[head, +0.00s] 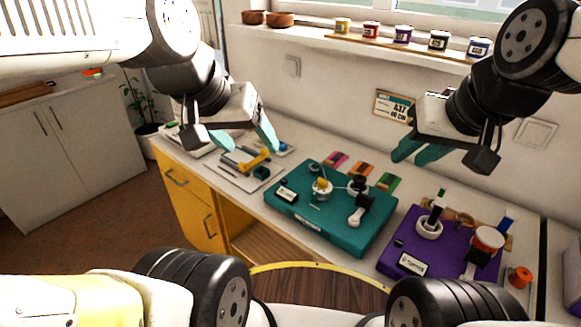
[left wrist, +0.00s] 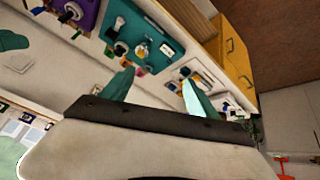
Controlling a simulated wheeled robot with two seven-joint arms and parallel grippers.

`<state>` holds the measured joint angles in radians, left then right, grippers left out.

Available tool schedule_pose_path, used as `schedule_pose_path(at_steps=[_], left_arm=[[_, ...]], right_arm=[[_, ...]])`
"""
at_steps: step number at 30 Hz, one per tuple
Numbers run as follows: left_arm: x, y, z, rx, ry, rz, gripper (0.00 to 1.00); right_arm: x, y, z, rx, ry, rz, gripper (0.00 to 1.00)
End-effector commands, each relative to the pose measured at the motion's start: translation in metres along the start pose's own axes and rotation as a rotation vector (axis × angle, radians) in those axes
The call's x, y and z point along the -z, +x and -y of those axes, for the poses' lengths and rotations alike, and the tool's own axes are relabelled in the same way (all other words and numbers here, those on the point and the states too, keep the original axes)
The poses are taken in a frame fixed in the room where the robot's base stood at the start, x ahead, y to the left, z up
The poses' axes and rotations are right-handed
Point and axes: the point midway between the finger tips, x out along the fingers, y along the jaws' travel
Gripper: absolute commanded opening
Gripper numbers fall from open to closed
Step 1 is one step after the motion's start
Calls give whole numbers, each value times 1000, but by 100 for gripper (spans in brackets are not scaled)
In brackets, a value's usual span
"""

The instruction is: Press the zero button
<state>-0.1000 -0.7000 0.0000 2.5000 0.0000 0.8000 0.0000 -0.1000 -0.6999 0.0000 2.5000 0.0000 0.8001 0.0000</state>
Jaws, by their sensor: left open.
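No button marked zero can be made out. A teal board (head: 330,238) with small fittings and a white label lies mid-counter; it also shows in the left wrist view (left wrist: 120,45). A purple board (head: 405,245) with a white label lies to its right. A pale board (head: 232,180) with a yellow-handled device lies to its left. My left gripper (head: 243,138) is open and empty above the counter's left part; its spread teal fingers show in the left wrist view (left wrist: 157,93). My right gripper (head: 418,152) hangs above the counter behind the boards; its finger gap is unclear.
Small coloured packets (head: 362,170) lie behind the teal board. An orange spool (head: 519,276) stands right of the purple board. A shelf (head: 310,35) holds bowls and several paint jars. A round wooden surface (head: 320,285) is in front.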

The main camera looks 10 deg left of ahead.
Motion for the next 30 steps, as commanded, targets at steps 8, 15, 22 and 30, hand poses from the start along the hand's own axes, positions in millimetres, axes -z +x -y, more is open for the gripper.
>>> schedule_pose_path(at_steps=[8,15,22,30], left_arm=[[19,13,3,6,42,32,12],[63,54,12,11,152,105,0],[98,110,23,4,263,175,0],[123,187,38,-17,386,253,0]], right_arm=[[0,0,0,0,0,0,30],[0,0,0,0,0,0,30],[0,0,0,0,0,0,30],[0,0,0,0,0,0,30]])
